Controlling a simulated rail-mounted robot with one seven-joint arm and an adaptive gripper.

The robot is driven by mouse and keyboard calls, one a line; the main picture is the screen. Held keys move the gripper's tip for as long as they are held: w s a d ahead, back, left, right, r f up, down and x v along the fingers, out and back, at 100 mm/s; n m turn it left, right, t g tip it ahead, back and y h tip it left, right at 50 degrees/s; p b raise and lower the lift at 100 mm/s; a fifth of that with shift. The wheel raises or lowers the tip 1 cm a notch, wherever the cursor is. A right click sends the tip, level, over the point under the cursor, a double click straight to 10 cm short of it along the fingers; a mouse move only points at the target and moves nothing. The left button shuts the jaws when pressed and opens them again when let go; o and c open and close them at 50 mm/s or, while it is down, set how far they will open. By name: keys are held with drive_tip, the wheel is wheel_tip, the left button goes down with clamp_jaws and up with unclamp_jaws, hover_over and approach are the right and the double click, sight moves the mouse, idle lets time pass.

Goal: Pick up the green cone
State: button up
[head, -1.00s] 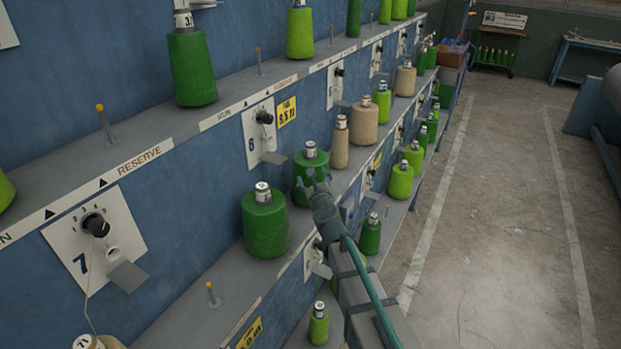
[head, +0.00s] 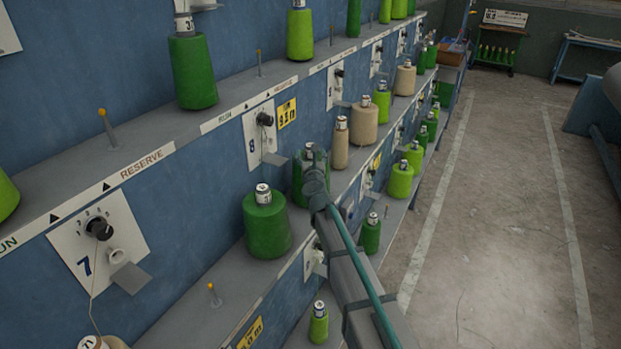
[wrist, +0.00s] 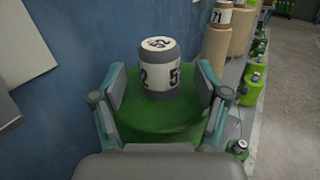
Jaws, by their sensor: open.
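Several green cones stand on the shelves. A dark green cone (wrist: 155,120) with a grey, white-labelled top fills the middle of the wrist view, upright between the two open fingers of my gripper (wrist: 162,95). In the head view the same cone (head: 300,185) stands on the middle shelf, partly hidden behind my gripper (head: 314,180). The fingers are on either side of the cone; whether they touch it I cannot tell. Another dark green cone (head: 266,225) stands just to its left, nearer the camera.
Two tan cones (head: 363,125) (head: 340,148) stand just beyond on the same shelf. A blue wall panel (head: 200,170) rises behind, with a plate numbered 7 (head: 97,243). A small green cone (head: 318,328) is on the shelf below. The aisle floor (head: 500,210) at right is clear.

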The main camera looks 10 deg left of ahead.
drive_tip(key=shift+w+a, duration=0.2)
drive_tip(key=shift+w, duration=0.95)
clamp_jaws()
